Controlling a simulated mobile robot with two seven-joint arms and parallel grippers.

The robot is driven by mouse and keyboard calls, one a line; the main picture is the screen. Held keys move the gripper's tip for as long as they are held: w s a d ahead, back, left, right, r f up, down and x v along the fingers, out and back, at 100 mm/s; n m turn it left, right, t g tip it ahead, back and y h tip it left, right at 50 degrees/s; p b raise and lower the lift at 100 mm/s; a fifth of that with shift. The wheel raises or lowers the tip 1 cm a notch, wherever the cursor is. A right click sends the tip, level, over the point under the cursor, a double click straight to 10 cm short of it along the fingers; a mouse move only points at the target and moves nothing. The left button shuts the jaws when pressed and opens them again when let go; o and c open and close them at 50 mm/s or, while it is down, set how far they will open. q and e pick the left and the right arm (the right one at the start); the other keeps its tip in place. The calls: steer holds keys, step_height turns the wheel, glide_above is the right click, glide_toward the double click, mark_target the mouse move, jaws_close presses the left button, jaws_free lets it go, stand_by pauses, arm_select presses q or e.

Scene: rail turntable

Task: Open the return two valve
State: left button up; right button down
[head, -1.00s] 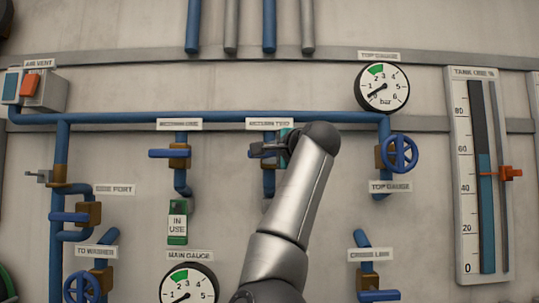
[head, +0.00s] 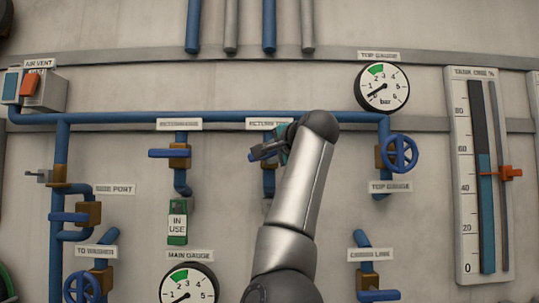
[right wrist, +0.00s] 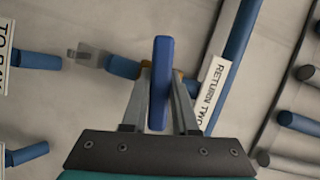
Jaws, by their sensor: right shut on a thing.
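The return two valve stands under the "RETURN TWO" label (head: 267,124), on a short pipe below the blue header pipe. In the head view its brass body (head: 269,182) is partly hidden by my right gripper (head: 262,151) and wrist. In the right wrist view its blue lever handle (right wrist: 161,85) lies between the two fingers of my right gripper (right wrist: 162,72), which is shut on it. The "RETURN TWO" label also shows there just right of the fingers (right wrist: 213,90). My left gripper is in neither view.
Left of it is another valve with a blue lever (head: 167,153) lying across its pipe, with a green "IN USE" tag (head: 177,223) below. A blue handwheel (head: 400,154) and the top gauge (head: 382,87) are to the right. The main gauge (head: 188,288) is lower down.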

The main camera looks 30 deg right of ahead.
steer(key=n+g, duration=0.1)
steer(key=n, duration=0.1)
steer(key=n+g, duration=0.1)
steer(key=n, duration=0.2)
steer(key=shift+g+h, duration=0.3)
steer(key=shift+h, duration=0.1)
steer(key=n+g+h, duration=0.1)
steer(key=n, duration=0.1)
steer(key=n+g+h, duration=0.1)
steer(key=n, duration=0.1)
steer(key=shift+n, duration=0.4)
steer(key=shift+f+h, duration=0.1)
steer(key=shift+h, duration=0.2)
steer(key=c, duration=0.7)
jaws_free()
steer(key=shift+s, duration=0.1)
